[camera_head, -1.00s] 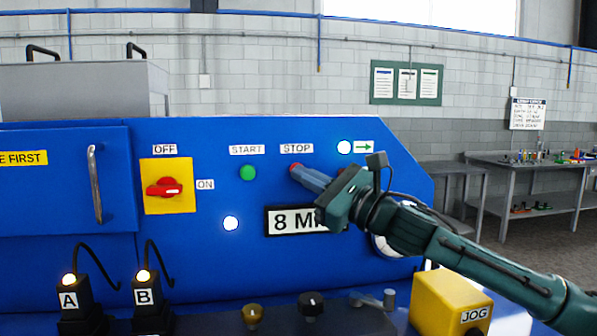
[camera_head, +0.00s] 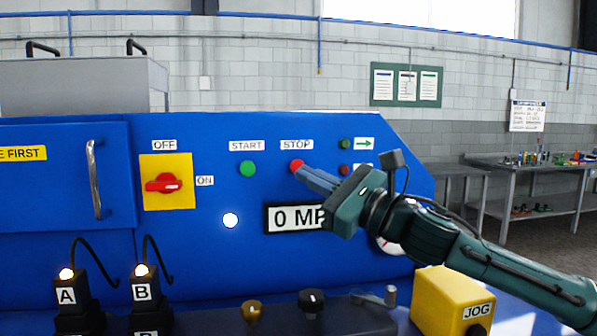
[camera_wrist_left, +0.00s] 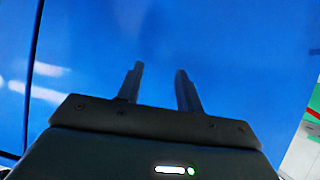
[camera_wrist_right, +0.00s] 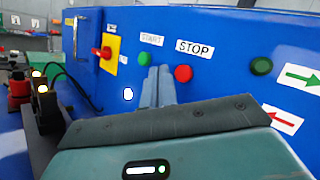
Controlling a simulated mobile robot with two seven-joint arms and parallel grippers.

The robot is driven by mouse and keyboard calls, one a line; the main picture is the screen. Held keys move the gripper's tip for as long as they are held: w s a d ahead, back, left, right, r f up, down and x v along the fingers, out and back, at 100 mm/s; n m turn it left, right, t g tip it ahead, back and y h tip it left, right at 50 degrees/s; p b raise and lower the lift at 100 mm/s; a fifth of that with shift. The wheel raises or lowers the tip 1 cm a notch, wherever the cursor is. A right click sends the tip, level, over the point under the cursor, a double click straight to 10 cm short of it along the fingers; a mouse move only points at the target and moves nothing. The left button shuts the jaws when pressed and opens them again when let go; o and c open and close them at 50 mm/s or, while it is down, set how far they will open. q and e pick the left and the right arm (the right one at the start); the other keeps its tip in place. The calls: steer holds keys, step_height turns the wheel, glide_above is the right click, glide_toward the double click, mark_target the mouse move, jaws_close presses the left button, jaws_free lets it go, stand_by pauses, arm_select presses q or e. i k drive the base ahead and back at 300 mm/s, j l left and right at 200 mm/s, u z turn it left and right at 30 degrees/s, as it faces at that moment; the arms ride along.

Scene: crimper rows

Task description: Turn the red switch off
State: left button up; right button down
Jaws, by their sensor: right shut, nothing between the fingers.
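The red switch (camera_head: 164,184) sits on a yellow plate (camera_head: 180,204) on the blue panel. Its handle lies level, in line with the ON label (camera_head: 205,181); the OFF label (camera_head: 164,146) is above. It also shows in the right wrist view (camera_wrist_right: 103,53). My right gripper (camera_head: 304,171) is shut and empty, its fingertips close to the red STOP button (camera_head: 296,165); I cannot tell if they touch. In the right wrist view the fingers are left of that button. My left gripper (camera_wrist_left: 159,69) is open and empty in front of a blue surface, outside the head view.
The green START button (camera_head: 248,169) lies between switch and STOP. A door handle (camera_head: 95,180) stands left of the switch. Plugs A (camera_head: 66,296) and B (camera_head: 141,293) and a yellow JOG box (camera_head: 440,295) stand in front.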

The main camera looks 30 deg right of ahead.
mark_target(166, 183)
steer(key=k, duration=1)
